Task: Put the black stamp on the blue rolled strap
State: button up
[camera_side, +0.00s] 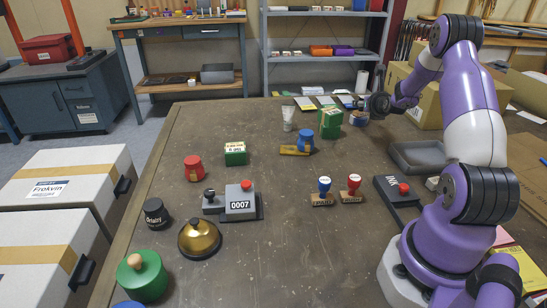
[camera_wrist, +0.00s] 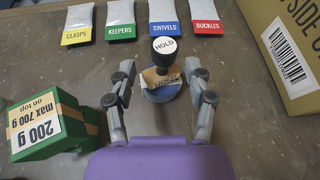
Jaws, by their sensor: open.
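The black stamp (camera_wrist: 165,50), marked HOLD on its knob, stands with its wooden base over the blue rolled strap (camera_wrist: 163,94) in the wrist view. The base overlaps the strap's top and appears to rest on it; the exact contact is hard to see. My gripper (camera_wrist: 163,75) is open, with one finger on each side of the stamp and strap and gaps between. In the side view, the blue strap (camera_side: 358,119) shows at the back of the table, below my gripper (camera_side: 364,104). The stamp is hard to make out there among the dark fingers.
A green weight box (camera_wrist: 45,128) stands close left of my gripper. A cardboard box (camera_wrist: 285,45) is at the right. Several labelled bags, such as KEEPERS (camera_wrist: 121,22), lie beyond. In the side view, a grey tray (camera_side: 418,157) and two stamps (camera_side: 323,192) stand nearer my base.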

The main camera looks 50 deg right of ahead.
jog(key=v, duration=0.8)
jog(key=w+a+r+n+y, duration=0.3)
jog(key=a+n, duration=0.6)
jog(key=n, duration=0.1)
jog(key=w+a+r+n+y, duration=0.3)
jog(key=w+a+n, duration=0.1)
jog(key=a+n, duration=0.6)
jog(key=s+a+r+n+g+y, duration=0.1)
jog(key=s+a+n+y, duration=0.1)
jog(key=s+a+n, duration=0.4)
jog(key=s+a+r+n+g+y, duration=0.1)
jog(key=s+a+n, duration=0.5)
jog(key=a+n, duration=0.6)
jog(key=n+g+y, duration=0.1)
jog(key=n, duration=0.6)
jog(key=shift+r, duration=0.15)
